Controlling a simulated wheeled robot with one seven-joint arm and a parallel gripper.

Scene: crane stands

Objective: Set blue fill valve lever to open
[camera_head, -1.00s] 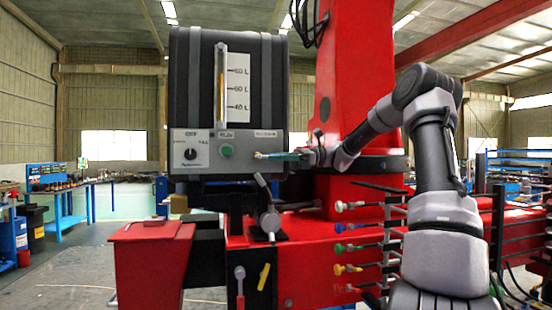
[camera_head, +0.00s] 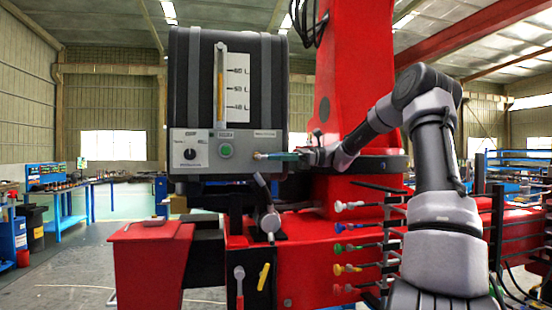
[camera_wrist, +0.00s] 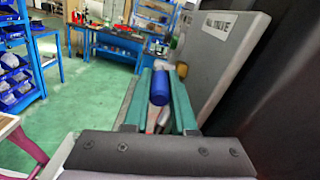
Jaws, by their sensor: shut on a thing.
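The blue fill valve lever (camera_wrist: 160,87) shows in the wrist view as a blue rounded grip between the two teal fingers of my gripper (camera_wrist: 162,98). The fingers are shut on it. A grey plate with a partly readable valve label (camera_wrist: 217,27) stands just right of the lever. In the head view my gripper (camera_head: 277,156) is at the right end of the tank's grey control panel (camera_head: 210,163), pointing left. A small brass-coloured fitting (camera_head: 257,155) shows at the fingertips there. The blue grip itself is hidden in the head view, and its exact lever angle cannot be told.
The black tank (camera_head: 262,85) with its level gauge (camera_head: 220,85) stands above the panel. A red crane column (camera_head: 355,70) is close behind my gripper. A grey lever (camera_head: 267,208) stands below it. Several coloured knobs (camera_head: 347,249) are lower right.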

